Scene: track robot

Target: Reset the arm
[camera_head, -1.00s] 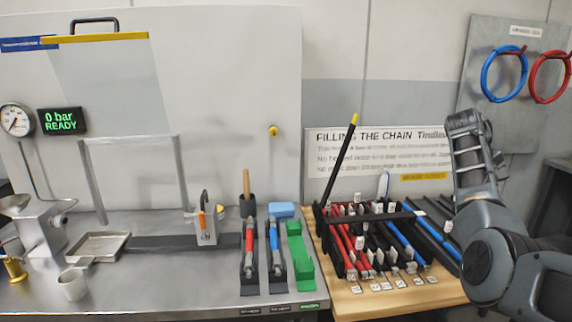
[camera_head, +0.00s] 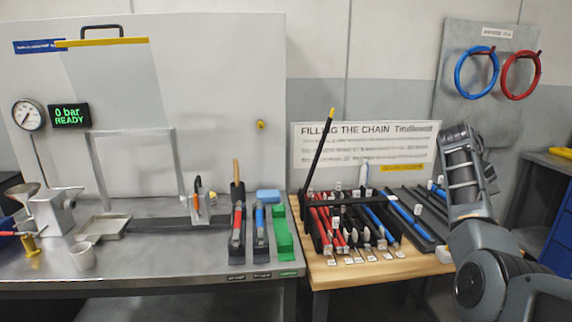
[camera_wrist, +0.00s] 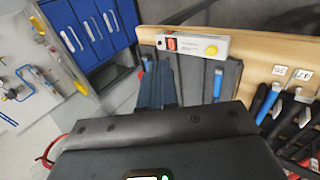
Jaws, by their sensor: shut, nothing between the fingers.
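My arm (camera_head: 468,190) stands raised at the right of the head view, in front of the right end of the wooden bench. My gripper (camera_wrist: 157,72) shows in the wrist view as two dark fingers pressed together, with nothing between them. It points past the dark housing, over a dark grey tray (camera_wrist: 228,78) with blue-handled tools. I cannot make out the fingers in the head view, and how high they are above the tray is not clear.
The wooden bench (camera_head: 335,272) bears a rack of red, black and blue tools (camera_head: 350,222). A pale box with red and yellow buttons (camera_wrist: 192,44) is at the bench edge. Blue drawers (camera_head: 559,232) stand at right.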

